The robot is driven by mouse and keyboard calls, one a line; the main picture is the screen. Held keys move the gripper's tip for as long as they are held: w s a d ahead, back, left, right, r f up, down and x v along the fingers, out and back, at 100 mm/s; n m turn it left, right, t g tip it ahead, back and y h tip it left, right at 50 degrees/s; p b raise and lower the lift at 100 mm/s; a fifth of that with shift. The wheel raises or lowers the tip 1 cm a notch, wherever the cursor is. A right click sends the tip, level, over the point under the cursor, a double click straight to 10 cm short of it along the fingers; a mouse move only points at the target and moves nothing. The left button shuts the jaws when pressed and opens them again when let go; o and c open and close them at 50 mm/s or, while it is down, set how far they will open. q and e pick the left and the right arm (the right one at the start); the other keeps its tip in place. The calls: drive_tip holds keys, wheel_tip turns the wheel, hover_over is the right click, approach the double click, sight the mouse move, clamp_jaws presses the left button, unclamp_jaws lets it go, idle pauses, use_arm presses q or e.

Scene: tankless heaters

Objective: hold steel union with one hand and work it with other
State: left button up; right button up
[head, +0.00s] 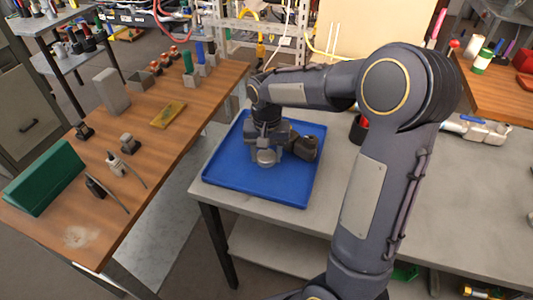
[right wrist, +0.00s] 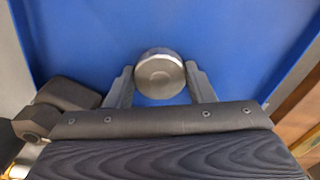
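The steel union, a round grey metal piece (right wrist: 160,75), is between the two fingertips of my right gripper (right wrist: 161,82) in the right wrist view. The fingers lie close against both its sides, with no clear gap, so the gripper looks shut on it. In the head view, my right gripper (head: 266,143) points down over the blue tray (head: 290,190), and the grey union (head: 265,157) shows low at its tips. Whether it touches the tray is hard to tell. My left gripper is not in view.
The grey table (head: 450,195) is mostly clear in front. A wooden bench (head: 150,150) at the left holds a green box (head: 45,177) and several small blocks and tools.

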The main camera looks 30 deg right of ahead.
sight(267, 155)
drive_tip(key=o, duration=0.4)
drive_tip(key=shift+s+a+f, duration=0.15)
drive_tip(key=shift+s+f, duration=0.05)
drive_tip(key=shift+f, duration=0.45)
drive_tip(key=shift+r, duration=0.3)
wheel_tip(267, 155, up, 13)
drive_tip(key=p, duration=0.2)
drive_tip(key=s+a+f+n+t+y, duration=0.1)
drive_tip(key=s+a, duration=0.1)
drive_tip(key=s, duration=0.5)
drive_tip(key=s+a+f+n+t+y, duration=0.1)
drive_tip(key=s+a+f+n+t, duration=0.1)
drive_tip(key=s, duration=0.4)
drive_tip(key=s+a+f+n+t+y, duration=0.1)
drive_tip(key=s+a+t, duration=0.1)
drive_tip(key=s, duration=0.5)
drive_tip(key=shift+s+a+f+n+y, duration=0.15)
drive_tip(key=shift+s+a+n+y, duration=0.05)
drive_tip(key=shift+a, duration=0.15)
drive_tip(key=shift+s+a+f+n+y, duration=0.15)
drive_tip(key=shift+a+n+y, duration=0.05)
drive_tip(key=shift+a, duration=0.15)
